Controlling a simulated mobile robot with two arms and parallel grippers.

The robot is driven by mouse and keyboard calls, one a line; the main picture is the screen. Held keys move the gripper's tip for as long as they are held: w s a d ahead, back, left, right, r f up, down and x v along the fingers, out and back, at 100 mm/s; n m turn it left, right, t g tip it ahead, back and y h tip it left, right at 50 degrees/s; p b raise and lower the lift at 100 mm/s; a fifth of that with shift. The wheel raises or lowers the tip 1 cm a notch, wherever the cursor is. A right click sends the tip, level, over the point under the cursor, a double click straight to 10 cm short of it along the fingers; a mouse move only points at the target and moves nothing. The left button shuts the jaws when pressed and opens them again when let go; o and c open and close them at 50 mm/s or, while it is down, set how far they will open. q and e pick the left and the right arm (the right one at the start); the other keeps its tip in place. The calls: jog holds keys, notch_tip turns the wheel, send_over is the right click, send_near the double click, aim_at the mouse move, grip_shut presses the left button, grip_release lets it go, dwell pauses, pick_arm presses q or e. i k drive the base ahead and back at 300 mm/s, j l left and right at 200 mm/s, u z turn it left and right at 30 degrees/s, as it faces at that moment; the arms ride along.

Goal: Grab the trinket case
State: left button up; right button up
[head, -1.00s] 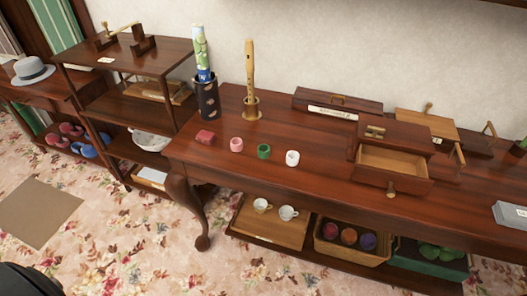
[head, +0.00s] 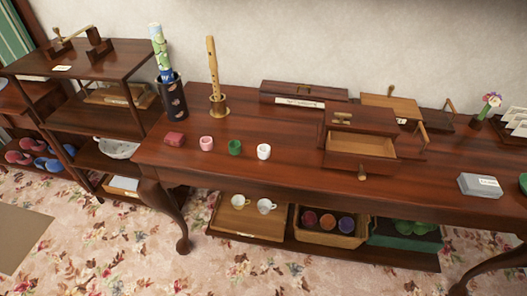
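No label I can read names the trinket case, so I cannot tell for sure which thing it is. A wooden box with an open, empty-looking drawer (head: 360,146) stands right of the table's middle. A grey box with a white label (head: 480,185) lies near the front edge at the right. A long, low dark wooden case (head: 303,90) lies at the back. Neither of my grippers is in view.
A dark cylinder (head: 172,95) and an upright recorder (head: 212,70) stand behind. A shelf unit (head: 90,65) stands left. Patterned floor (head: 110,235) in front is open.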

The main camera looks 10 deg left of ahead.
aim_at(173, 139)
jog(key=i+j+u, duration=0.2)
jog(key=j, duration=0.25)
jog(key=j+u, duration=0.2)
jog(key=j, duration=0.3)
jog(key=i+j+u, duration=0.2)
jog(key=j, duration=0.2)
jog(key=k+j, duration=0.05)
